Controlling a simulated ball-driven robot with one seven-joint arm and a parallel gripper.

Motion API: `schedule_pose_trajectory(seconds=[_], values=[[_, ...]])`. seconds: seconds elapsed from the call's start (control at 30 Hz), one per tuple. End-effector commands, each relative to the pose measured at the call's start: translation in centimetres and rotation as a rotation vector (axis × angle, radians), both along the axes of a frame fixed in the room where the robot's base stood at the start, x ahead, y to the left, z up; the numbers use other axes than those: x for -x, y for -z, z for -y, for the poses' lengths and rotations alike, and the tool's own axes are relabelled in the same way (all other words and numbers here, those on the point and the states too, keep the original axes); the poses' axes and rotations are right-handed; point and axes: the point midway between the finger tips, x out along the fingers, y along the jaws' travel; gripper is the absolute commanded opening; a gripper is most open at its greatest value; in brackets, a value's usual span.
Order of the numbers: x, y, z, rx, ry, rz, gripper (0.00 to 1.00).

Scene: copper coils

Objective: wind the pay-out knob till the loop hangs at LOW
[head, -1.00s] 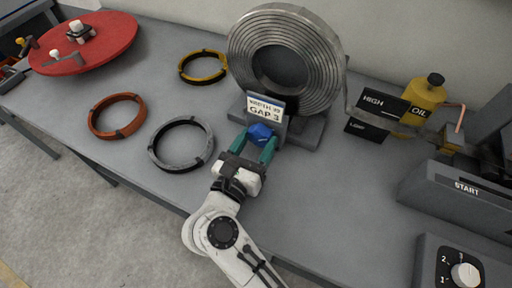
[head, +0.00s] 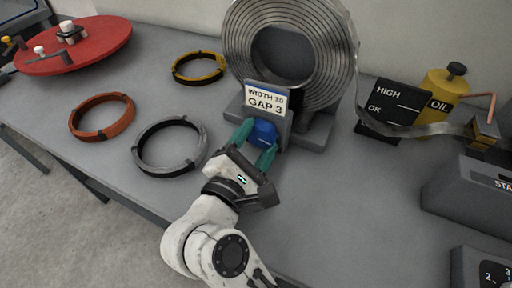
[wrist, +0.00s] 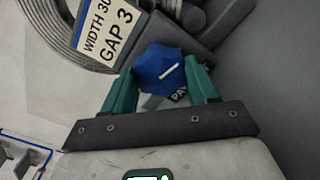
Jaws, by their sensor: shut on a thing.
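The blue pay-out knob (head: 263,133) sits low on the coil stand (head: 318,132), under the card reading GAP 3. My gripper (head: 256,146) is shut on it, one green finger on each side. The wrist view also shows the knob (wrist: 158,69), with its white mark tilted, between the fingers (wrist: 162,88). The metal strip (head: 405,131) leaves the right of the big coil (head: 337,60) and sags in a loop across the lower part of the black level board (head: 402,97). HIGH and OK are readable; the strip covers the place below OK, and LOW cannot be read.
A yellow OIL can (head: 445,85) stands behind the board. A grey machine marked START (head: 470,190) is at the right. Orange (head: 102,117), grey (head: 170,146) and yellow (head: 199,67) rings lie left of the stand, with a red turntable (head: 75,48) beyond.

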Motion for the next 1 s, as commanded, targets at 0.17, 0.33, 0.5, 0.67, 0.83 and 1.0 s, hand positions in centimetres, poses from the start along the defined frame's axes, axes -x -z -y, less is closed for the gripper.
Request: schedule_pose_trajectory(seconds=[0.17, 0.33, 0.5, 0.67, 0.83, 1.0], values=[[0.03, 0.25, -0.04, -0.082, -0.001, 0.029, 0.28], [0.05, 0.16, -0.06, -0.128, -0.001, 0.045, 0.28], [0.05, 0.08, -0.03, -0.148, -0.001, 0.052, 0.28], [0.05, 0.06, -0.03, -0.150, -0.001, 0.052, 0.28], [0.05, 0.07, -0.02, -0.149, -0.001, 0.052, 0.28], [0.04, 0.06, -0.01, -0.149, 0.000, 0.053, 0.70]])
